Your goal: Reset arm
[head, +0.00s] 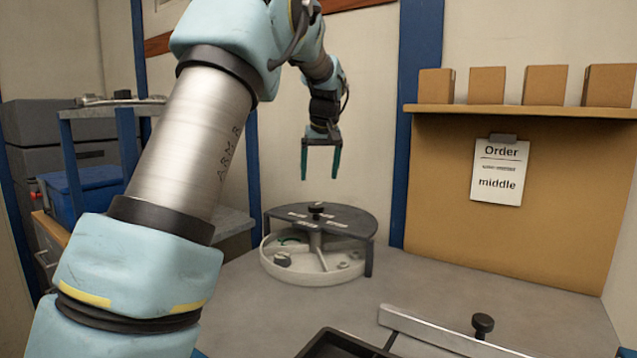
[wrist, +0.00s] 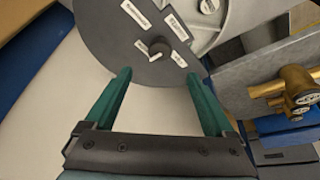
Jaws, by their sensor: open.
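My gripper (head: 321,160) is open and empty. It points down, in the air above the round turntable-like device (head: 315,268) on the bench. In the wrist view my gripper (wrist: 155,100) shows two green fingers spread wide with nothing between them. The device has a dark half-round cover (head: 345,222) with several white labels and a black knob (head: 316,210). In the wrist view the cover (wrist: 110,35) and its knob (wrist: 159,48) lie beyond the fingertips, apart from them. The open part of the device shows pale compartments with small parts in them, too small to tell.
A note reading "Order" and "middle" (head: 500,172) hangs on the brown board. Several boxes (head: 487,85) stand on the shelf above. A black tray (head: 345,345) and a metal bar (head: 440,335) with a black knob lie at the front. A blue bin (head: 90,195) is at left. Brass fittings (wrist: 293,90) show in the wrist view.

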